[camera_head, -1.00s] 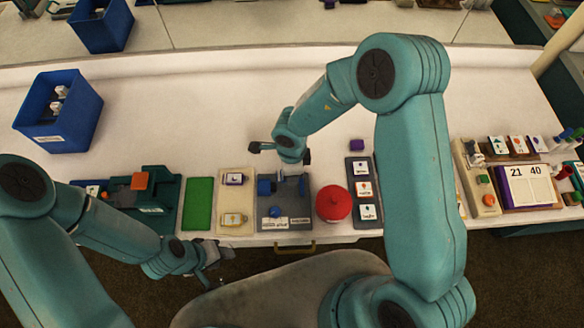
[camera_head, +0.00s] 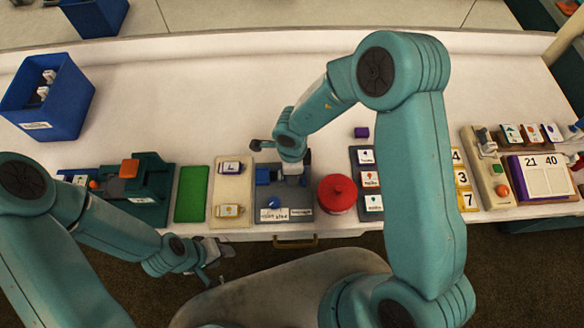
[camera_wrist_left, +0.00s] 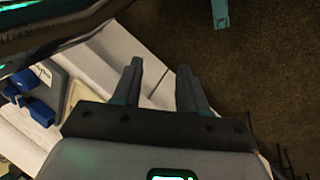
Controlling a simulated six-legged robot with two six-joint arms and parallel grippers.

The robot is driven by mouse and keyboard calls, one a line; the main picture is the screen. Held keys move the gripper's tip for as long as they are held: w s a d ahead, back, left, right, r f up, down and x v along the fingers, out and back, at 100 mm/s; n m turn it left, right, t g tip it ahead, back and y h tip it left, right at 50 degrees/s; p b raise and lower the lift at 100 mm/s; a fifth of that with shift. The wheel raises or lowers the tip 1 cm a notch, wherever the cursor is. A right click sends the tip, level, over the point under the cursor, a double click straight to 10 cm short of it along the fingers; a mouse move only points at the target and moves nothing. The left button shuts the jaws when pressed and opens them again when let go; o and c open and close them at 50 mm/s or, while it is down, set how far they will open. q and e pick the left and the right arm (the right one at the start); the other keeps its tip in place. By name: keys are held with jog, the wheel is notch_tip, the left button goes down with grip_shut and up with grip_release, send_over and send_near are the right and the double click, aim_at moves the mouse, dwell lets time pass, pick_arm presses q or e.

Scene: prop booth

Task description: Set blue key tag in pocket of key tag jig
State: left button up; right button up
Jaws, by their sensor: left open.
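A grey fixture (camera_head: 264,184) with blue blocks stands at the table's front edge and looks like the key tag jig. A small blue piece (camera_head: 273,203) lies on it; I cannot tell if that is the key tag.
A green pad (camera_head: 191,194) and a dark-green fixture (camera_head: 151,186) lie left of the beige board. A red round container (camera_head: 337,194) stands right of the grey fixture, then a dark tag board (camera_head: 368,185). A blue bin (camera_head: 48,95) is back left. The table's middle back is clear.

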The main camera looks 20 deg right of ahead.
jog(key=shift+f, duration=0.2)
jog(key=o, duration=1.1)
notch_tip(320, 180, up, 16)
jog(key=shift+r+p, duration=0.2)
jog(key=shift+p, duration=1.05)
jog(key=shift+s, duration=0.15)
